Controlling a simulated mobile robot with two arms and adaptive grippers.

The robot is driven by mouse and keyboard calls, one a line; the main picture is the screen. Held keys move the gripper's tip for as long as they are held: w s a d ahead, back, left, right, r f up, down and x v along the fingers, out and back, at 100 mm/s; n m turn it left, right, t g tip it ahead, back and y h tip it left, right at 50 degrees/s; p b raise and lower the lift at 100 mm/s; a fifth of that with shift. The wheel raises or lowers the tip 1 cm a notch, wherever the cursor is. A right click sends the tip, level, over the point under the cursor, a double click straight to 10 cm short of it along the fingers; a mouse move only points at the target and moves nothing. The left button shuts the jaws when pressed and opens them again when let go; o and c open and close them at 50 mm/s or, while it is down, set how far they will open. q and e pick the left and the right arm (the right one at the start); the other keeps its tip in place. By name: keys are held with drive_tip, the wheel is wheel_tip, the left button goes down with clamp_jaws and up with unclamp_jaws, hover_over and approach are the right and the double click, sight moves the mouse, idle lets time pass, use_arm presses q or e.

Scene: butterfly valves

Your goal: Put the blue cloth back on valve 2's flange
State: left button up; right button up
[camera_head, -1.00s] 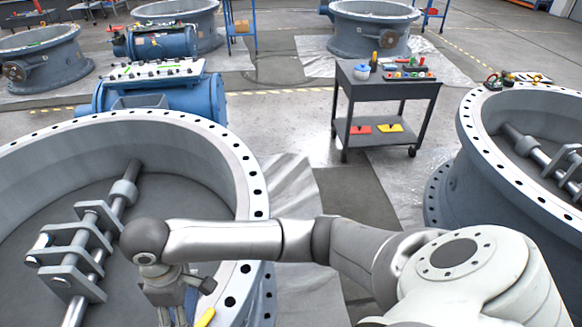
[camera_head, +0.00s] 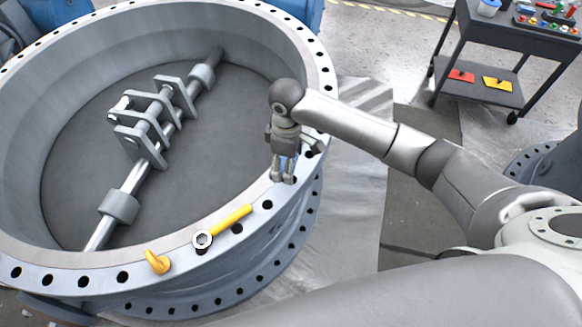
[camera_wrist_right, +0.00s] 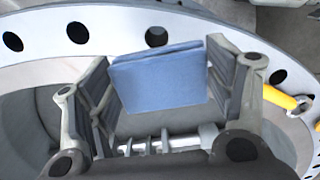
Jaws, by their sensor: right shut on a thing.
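In the wrist view, the blue cloth (camera_wrist_right: 160,77) is a folded flat pad held between the two fingers of my right gripper (camera_wrist_right: 165,95). In the head view, my right gripper (camera_head: 283,178) points down over the right part of the large valve's flange (camera_head: 318,85). The cloth cannot be made out there. In the wrist view, the flange (camera_wrist_right: 110,30) with its bolt holes shows behind the cloth; I cannot tell whether they touch. No number is readable on the valve. My left gripper is not in view.
A yellow-handled wrench (camera_head: 228,222) and a small yellow-orange item (camera_head: 157,262) lie on the near flange. Inside the valve is a shaft with brackets (camera_head: 155,120). A dark cart (camera_head: 510,40) stands at the upper right. The flange's left part is clear.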

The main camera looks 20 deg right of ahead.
drive_tip(key=shift+w+d+f, duration=0.25)
drive_tip(key=shift+f, duration=0.15)
drive_tip(key=shift+w+d+f, duration=0.2)
drive_tip(key=shift+f, duration=0.2)
drive_tip(key=shift+w+d+f, duration=0.1)
drive_tip(key=shift+f, duration=1.55)
drive_tip(key=shift+f, duration=0.1)
drive_tip(key=o, duration=1)
wheel_tip(320, 180, up, 12)
drive_tip(key=shift+r, duration=0.15)
